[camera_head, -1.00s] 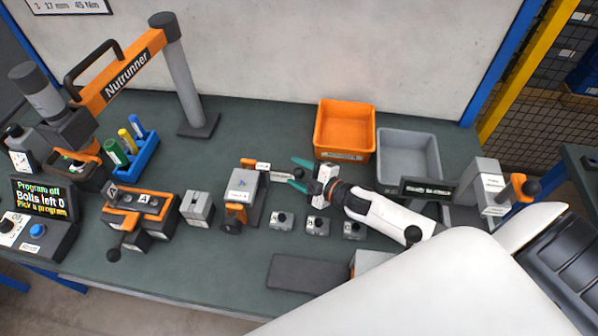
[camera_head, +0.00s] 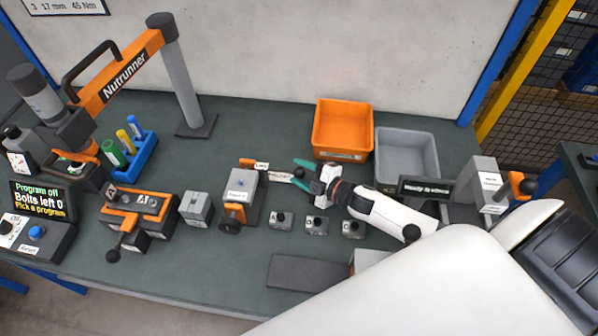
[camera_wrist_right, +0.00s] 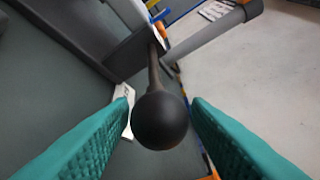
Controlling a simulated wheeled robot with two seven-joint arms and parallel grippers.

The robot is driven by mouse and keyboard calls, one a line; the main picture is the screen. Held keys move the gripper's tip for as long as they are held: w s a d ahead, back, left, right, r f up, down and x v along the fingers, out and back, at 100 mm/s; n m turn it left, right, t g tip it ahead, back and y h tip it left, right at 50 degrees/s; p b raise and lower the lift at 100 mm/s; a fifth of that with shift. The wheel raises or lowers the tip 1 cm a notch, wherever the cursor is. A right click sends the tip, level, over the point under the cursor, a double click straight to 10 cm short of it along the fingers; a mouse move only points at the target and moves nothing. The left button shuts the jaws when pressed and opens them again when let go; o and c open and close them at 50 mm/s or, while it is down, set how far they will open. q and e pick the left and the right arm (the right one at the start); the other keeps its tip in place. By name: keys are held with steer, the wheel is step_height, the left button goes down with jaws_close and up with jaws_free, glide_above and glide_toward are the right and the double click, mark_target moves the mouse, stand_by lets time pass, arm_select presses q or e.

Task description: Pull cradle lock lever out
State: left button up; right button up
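The lock lever's black ball knob (camera_wrist_right: 160,120) sits on a dark stem and fills the middle of the right wrist view. In the head view the knob (camera_head: 299,173) is small, at the right of the grey-and-orange block (camera_head: 240,187) that I take for the cradle. A pale labelled bar (camera_head: 277,173) runs between them. My right gripper (camera_head: 304,174) reaches in from the right with its teal fingers either side of the knob. In the right wrist view my right gripper (camera_wrist_right: 160,108) is open, with a narrow gap beside the knob. My left gripper is out of view.
Several small grey blocks (camera_head: 317,226) stand in a row in front of the gripper. An orange bin (camera_head: 343,130) and a grey bin (camera_head: 407,155) stand behind it. A nutrunner (camera_head: 126,75) is at the left. Bare green bench top (camera_head: 250,130) lies behind the cradle.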

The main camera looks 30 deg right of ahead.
steer(key=shift+o, duration=0.3)
steer(key=shift+s, duration=0.1)
steer(key=shift+s+d, duration=0.1)
steer(key=shift+s, duration=0.2)
steer(key=b+v, duration=0.2)
steer(key=v, duration=0.8)
steer(key=shift+s+d+r, duration=0.2)
steer(key=shift+s+d, duration=0.1)
steer(key=shift+s, duration=0.35)
steer(key=shift+w, duration=0.15)
